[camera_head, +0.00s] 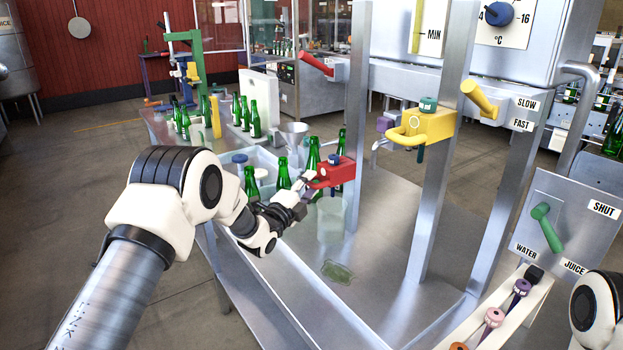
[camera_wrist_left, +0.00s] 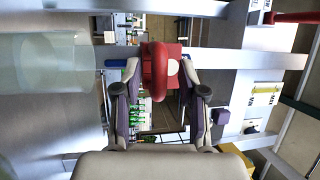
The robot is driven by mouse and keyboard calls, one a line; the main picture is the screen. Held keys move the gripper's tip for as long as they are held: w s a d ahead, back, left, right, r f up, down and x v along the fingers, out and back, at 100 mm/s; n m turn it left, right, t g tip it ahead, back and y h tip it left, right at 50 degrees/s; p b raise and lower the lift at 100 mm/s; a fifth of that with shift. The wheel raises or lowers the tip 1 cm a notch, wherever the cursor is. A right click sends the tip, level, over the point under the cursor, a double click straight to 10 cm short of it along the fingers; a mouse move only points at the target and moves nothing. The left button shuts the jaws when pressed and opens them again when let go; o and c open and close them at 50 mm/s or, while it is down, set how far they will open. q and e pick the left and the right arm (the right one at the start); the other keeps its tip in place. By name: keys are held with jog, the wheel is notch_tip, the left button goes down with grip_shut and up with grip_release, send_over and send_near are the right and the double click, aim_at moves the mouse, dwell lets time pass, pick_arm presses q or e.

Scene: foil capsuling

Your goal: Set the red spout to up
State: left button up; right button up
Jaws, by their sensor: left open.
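The red spout (camera_head: 330,173) is mounted on a steel upright in the middle of the head view, with a loop-shaped handle toward my left gripper. My left gripper (camera_head: 304,188) is at the handle's near end. In the left wrist view the red spout (camera_wrist_left: 158,68) lies between the two spread fingers of my left gripper (camera_wrist_left: 160,92), with a gap visible at each side. The fingers do not appear closed on it. Part of the handle is hidden by the gripper in the head view. My right gripper is not in view.
A yellow spout (camera_head: 423,128) is on the upright to the right. Several green bottles (camera_head: 283,174) stand behind and beside my left gripper. A red lever (camera_head: 316,64) is above. A panel with a green lever (camera_head: 546,228) is at right. The steel table (camera_head: 385,270) below is mostly clear.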

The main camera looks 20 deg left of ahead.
pick_arm(q)
jog(key=shift+w+d+f, duration=0.15)
jog(key=shift+w, duration=0.65)
jog(key=shift+s+r, duration=0.3)
jog(key=shift+s, duration=0.1)
jog(key=shift+c, duration=0.6)
grip_shut()
notch_tip(320, 180, up, 22)
jog(key=shift+a+f+p, duration=0.15)
jog(key=shift+a+p, duration=0.05)
jog(key=shift+p, duration=0.25)
jog(key=shift+o, duration=0.6)
grip_release()
jog(key=shift+w+d+f, duration=0.1)
jog(key=shift+w+f, duration=0.1)
jog(key=shift+f, duration=0.2)
jog(key=shift+s, duration=0.1)
